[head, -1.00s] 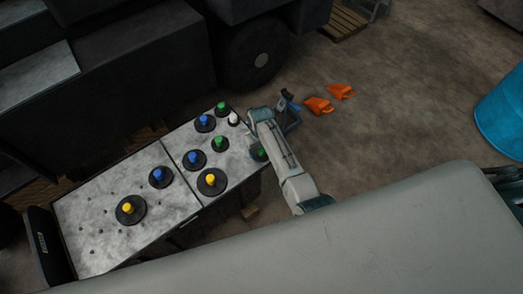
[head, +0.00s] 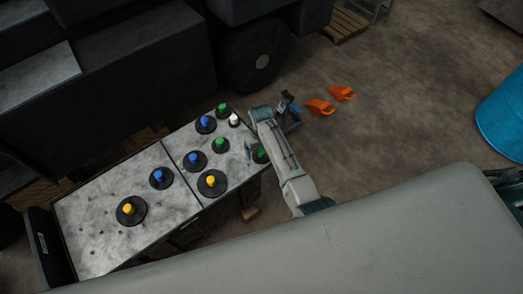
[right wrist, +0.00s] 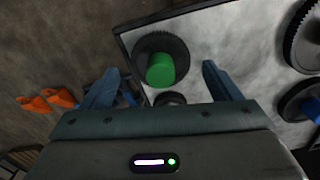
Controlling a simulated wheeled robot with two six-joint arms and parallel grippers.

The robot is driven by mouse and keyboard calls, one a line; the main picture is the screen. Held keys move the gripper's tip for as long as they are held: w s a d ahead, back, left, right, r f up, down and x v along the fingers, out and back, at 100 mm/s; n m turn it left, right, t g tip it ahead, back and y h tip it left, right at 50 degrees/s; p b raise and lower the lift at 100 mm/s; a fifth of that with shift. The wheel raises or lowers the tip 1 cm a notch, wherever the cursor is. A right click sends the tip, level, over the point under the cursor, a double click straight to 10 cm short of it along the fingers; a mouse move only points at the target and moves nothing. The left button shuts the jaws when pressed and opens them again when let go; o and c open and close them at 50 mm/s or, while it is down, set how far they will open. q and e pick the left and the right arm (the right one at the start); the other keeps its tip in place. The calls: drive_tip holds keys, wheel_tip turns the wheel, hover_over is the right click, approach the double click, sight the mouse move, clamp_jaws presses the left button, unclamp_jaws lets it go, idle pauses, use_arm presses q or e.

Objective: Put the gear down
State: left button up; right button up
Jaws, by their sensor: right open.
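The gear (right wrist: 181,43) is dark and toothed with a green knob, and it lies flat on the grey tabletop near a corner. In the head view its green knob (head: 261,154) shows just beside my right arm, which hides part of it. My right gripper (right wrist: 158,70) is open. Its two blue fingers stand apart to either side of the knob in the right wrist view, with clear gaps and no contact visible. In the head view my right arm hides most of this gripper. My left gripper is out of view.
Other gears with yellow (head: 211,181), blue (head: 193,160) and green (head: 220,145) knobs stand on the table (head: 95,245), with a white peg (head: 234,119) at its back. Two orange things (head: 319,107) lie on the floor to the right. A blue barrel (head: 500,115) stands far right.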

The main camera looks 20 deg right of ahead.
sight(261, 151)
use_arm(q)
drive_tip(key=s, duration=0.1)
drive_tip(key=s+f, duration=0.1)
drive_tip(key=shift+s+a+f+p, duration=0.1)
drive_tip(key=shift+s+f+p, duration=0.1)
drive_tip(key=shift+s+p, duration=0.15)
use_arm(e)
wheel_tip(261, 151, up, 11)
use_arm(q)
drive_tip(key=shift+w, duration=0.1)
use_arm(e)
drive_tip(key=shift+f, duration=0.15)
